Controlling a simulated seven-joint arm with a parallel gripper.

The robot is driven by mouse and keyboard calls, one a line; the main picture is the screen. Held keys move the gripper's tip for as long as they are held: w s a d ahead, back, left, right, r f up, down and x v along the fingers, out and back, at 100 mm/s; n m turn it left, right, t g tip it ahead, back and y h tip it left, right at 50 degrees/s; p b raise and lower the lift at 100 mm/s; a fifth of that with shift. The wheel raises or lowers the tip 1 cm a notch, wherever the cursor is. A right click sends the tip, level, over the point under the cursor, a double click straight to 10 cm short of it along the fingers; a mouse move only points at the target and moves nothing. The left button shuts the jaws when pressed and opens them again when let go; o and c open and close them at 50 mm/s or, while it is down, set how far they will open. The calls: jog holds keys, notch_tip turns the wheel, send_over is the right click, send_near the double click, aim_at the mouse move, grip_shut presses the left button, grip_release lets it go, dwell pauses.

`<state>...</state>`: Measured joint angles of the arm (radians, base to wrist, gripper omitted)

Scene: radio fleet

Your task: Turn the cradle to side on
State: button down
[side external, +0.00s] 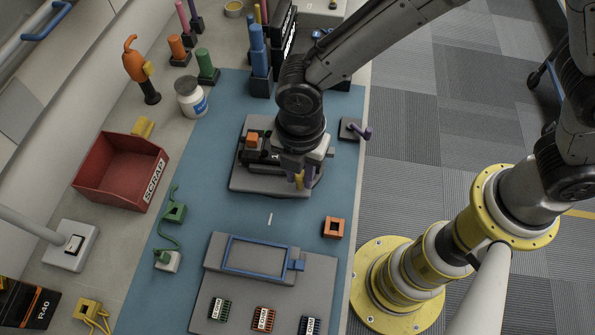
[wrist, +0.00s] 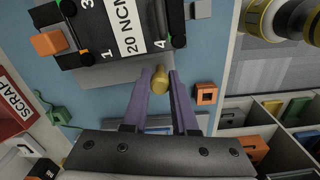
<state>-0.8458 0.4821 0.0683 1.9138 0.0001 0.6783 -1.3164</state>
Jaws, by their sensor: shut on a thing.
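The cradle is a dark block (wrist: 107,22) marked "20 NCM" with numbered corners, seen in the wrist view. In the side view the cradle (side external: 254,157) sits on a grey base plate (side external: 240,186), partly hidden by my arm. An orange block (side external: 252,140) is at its left end; it also shows in the wrist view (wrist: 49,42). My gripper (side external: 304,179) is low at the cradle's near right side. Its purple fingers (wrist: 160,78) are shut around a yellow knob (wrist: 161,79) beside the cradle's edge. Whether the knob joins the cradle is hidden.
A small dark block with a purple peg (side external: 355,130) stands right of the base plate. An orange square socket (side external: 333,228) and a grey fixture with a blue frame (side external: 256,257) are nearer. The red scrap bin (side external: 118,173) is left. Blue mat between is mostly clear.

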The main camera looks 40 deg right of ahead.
jog(key=shift+w+d+r+n, duration=0.1)
jog(key=shift+d+n, duration=1.35)
jog(key=shift+n, duration=0.65)
jog(key=shift+w+d+n, duration=0.25)
jog(key=shift+d+n, duration=0.35)
jog(key=shift+n, duration=0.35)
jog(key=shift+w+d+n, duration=0.2)
jog(key=shift+d+n, duration=0.4)
jog(key=shift+n, duration=0.35)
jog(key=shift+w+d+n, duration=0.5)
jog(key=shift+d+n, duration=0.05)
jog(key=shift+n, duration=0.5)
jog(key=shift+w+d+n, duration=0.5)
jog(key=shift+d+n, duration=0.05)
jog(key=shift+n, duration=0.5)
jog(key=shift+w+d+n, duration=0.3)
jog(key=shift+w+n, duration=0.2)
jog(key=shift+n, duration=0.35)
jog(key=shift+w+d+n, duration=0.25)
jog(key=shift+w+n, duration=0.2)
jog(key=shift+n, duration=0.4)
jog(key=shift+w, duration=0.1)
jog(key=c, duration=0.7)
grip_release()
jog(key=shift+d, duration=0.1)
